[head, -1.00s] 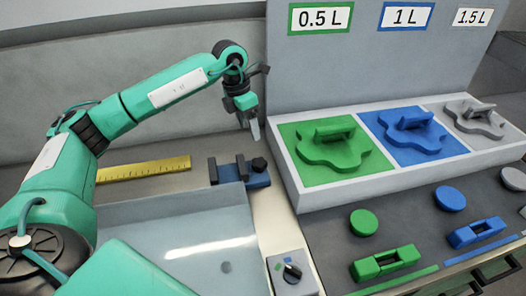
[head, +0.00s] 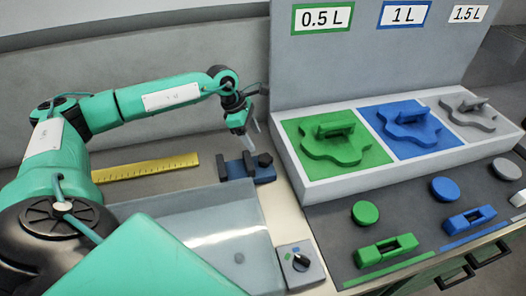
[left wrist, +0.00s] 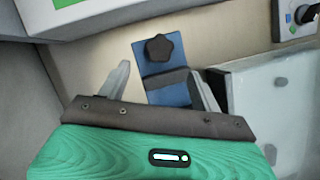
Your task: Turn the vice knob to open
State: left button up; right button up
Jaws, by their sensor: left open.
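The vice (head: 262,179) has a blue base and dark jaws and stands on the bench behind the clear tray. Its dark knob (head: 265,160) is at the vice's right end. In the left wrist view the star-shaped knob (left wrist: 158,47) lies beyond the fingertips, with the blue vice base (left wrist: 150,66) running back between the fingers. My left gripper (head: 249,135) is open and empty, above the vice and apart from the knob. Its two grey fingers (left wrist: 161,82) are spread on either side of the vice in the left wrist view. My right gripper is not in view.
A yellow ruler (head: 150,166) lies left of the vice. The shallow tray (head: 228,266) is in front. A panel with a rotary switch (head: 302,262) sits front right of it. A white-framed stand (head: 292,158) with green, blue and grey shapes rises close right of the vice.

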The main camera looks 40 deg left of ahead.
aim_at(265, 157)
pick_arm(q)
jog(key=p+x, duration=0.1)
jog(key=x, duration=0.7)
jog(key=shift+f+p, duration=0.15)
jog(key=shift+p, duration=0.2)
jog(key=c, duration=1)
